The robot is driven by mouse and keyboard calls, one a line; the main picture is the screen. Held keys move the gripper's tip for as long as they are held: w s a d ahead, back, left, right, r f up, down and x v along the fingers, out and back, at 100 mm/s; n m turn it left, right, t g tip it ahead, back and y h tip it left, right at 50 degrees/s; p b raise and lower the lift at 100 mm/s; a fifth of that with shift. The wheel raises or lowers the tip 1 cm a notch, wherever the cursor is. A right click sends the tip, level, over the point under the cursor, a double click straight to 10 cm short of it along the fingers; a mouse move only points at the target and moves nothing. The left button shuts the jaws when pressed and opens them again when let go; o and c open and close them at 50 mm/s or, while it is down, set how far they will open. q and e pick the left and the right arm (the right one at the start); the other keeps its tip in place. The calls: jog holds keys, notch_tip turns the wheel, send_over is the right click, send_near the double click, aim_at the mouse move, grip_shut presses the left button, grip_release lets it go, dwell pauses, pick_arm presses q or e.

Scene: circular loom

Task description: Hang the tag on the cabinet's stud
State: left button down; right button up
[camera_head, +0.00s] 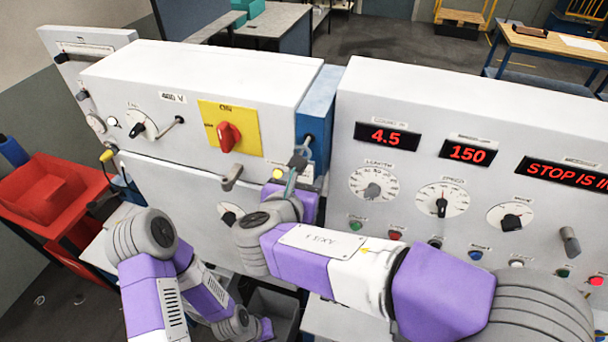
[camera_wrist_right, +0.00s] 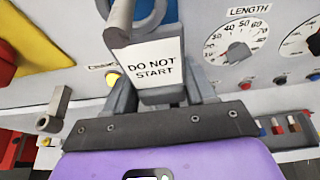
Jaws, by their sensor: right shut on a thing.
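The tag is a white plate reading "DO NOT START" (camera_wrist_right: 153,67), with a grey loop at its top, in the right wrist view. My right gripper (camera_wrist_right: 165,98) is shut on the tag's lower part. In the head view this gripper (camera_head: 297,163) is in front of the blue cabinet (camera_head: 322,112), between two white panels. A thick grey stud (camera_wrist_right: 118,22) stands close by the tag's upper left corner in the wrist view. I cannot tell whether the loop is around the stud or beside it. My left arm shows at the lower left, but its gripper does not.
The left panel has a red knob (camera_head: 229,136) on a yellow plate and a grey lever (camera_head: 232,177) near my right gripper. The right panel carries red displays (camera_head: 387,136), dials and buttons. A red bin (camera_head: 42,192) stands at far left.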

pick_arm(q)
jog(key=shift+r+p, duration=0.5)
pick_arm(e)
jog(key=s, duration=0.1)
jog(key=s+a, duration=0.1)
jog(key=s, duration=0.3)
jog(key=shift+a+r, duration=0.35)
pick_arm(q)
jog(key=shift+s, duration=0.1)
